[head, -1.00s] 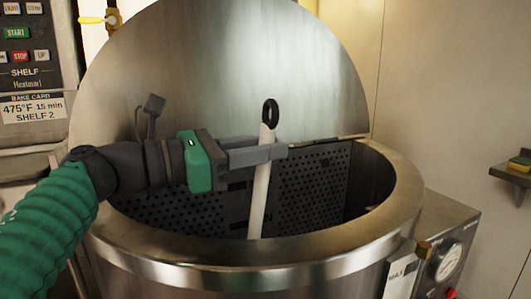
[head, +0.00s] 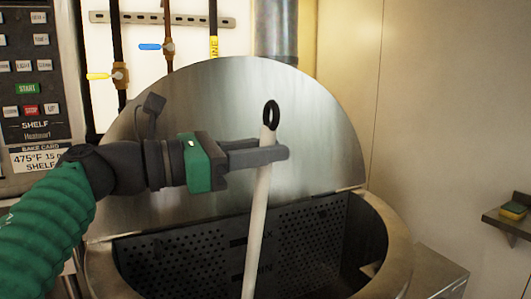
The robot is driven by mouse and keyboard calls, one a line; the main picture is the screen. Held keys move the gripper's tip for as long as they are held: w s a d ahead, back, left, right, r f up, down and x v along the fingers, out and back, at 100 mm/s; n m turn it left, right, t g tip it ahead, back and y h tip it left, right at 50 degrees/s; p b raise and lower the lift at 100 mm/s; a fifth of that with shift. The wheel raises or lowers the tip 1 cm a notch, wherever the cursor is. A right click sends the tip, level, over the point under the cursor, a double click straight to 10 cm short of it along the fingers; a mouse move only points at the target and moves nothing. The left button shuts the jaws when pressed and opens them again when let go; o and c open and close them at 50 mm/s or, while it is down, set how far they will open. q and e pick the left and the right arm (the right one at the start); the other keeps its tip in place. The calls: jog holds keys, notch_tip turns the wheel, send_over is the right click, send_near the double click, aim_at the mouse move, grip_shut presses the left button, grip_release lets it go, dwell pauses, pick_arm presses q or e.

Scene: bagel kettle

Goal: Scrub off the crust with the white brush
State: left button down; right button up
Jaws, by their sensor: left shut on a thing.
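My left gripper (head: 272,154) is shut on the white handle of the brush (head: 257,222), just below the black loop (head: 270,115) at its top. The handle hangs down nearly upright, tilted slightly, into the open kettle (head: 398,262). The brush head is out of view below the frame edge. No crust can be made out on the visible kettle wall. A perforated dark panel with MAX and MIN marks (head: 300,243) shows inside the kettle behind the handle. My right gripper is not in view.
The raised round steel lid (head: 320,130) stands behind the kettle. An oven control panel (head: 30,80) is at the left. Pipes with yellow and blue valve handles (head: 150,46) are on the back wall. A small shelf with a sponge (head: 514,211) is at the right.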

pick_arm(q)
jog(key=s+d+r+p, duration=0.1)
jog(key=s+r+p, duration=0.1)
jog(key=r+p, duration=0.8)
jog(key=s+d+r+p, duration=0.1)
jog(key=s+r+p, duration=0.1)
jog(key=r+p, duration=0.8)
notch_tip(320, 180, up, 6)
jog(key=shift+s+f, duration=0.15)
jog(key=shift+s, duration=0.15)
